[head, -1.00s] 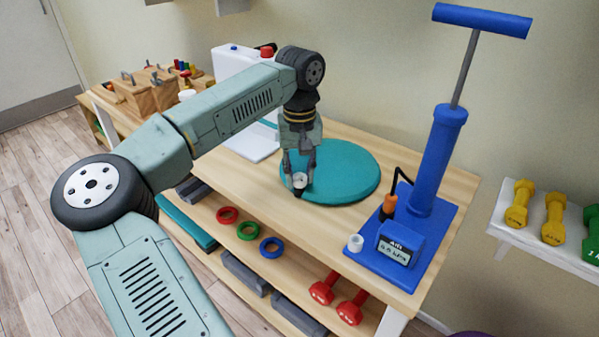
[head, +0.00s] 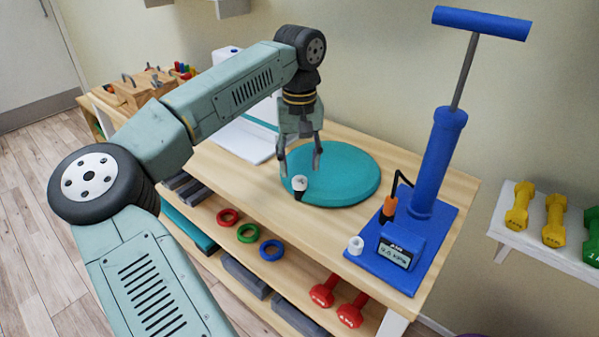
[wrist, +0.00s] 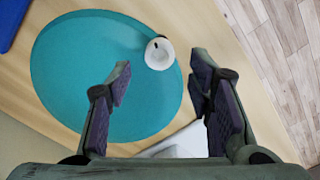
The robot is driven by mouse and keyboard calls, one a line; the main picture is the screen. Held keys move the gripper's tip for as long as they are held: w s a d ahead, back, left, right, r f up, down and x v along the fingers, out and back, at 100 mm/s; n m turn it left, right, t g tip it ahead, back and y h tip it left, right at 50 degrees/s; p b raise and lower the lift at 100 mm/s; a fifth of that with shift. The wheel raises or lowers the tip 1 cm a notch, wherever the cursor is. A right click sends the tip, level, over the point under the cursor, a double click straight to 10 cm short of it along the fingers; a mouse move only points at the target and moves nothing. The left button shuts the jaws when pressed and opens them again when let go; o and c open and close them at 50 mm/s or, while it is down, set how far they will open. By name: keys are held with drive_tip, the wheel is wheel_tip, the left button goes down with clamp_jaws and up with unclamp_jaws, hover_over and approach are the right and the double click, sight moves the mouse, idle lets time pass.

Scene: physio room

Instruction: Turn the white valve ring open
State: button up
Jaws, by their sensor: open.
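The small white valve ring (head: 299,183) sits on a dark stub at the front-left edge of the round teal cushion (head: 345,175), which lies flat on the wooden table. In the wrist view, the white ring (wrist: 159,54) shows between and just beyond the fingertips (wrist: 162,66), apart from both. A small dark mark shows on its rim. How far the ring is turned, I cannot tell.
A blue hand pump (head: 432,165) with a gauge (head: 396,252) stands at the table's right. A small white cup-like piece (head: 355,245) is on its base. A white case (head: 240,135) stands behind my arm. Coloured rings and red dumbbells (head: 349,314) lie on the lower shelf.

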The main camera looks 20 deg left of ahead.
wheel_tip(320, 180, up, 8)
idle(0.5)
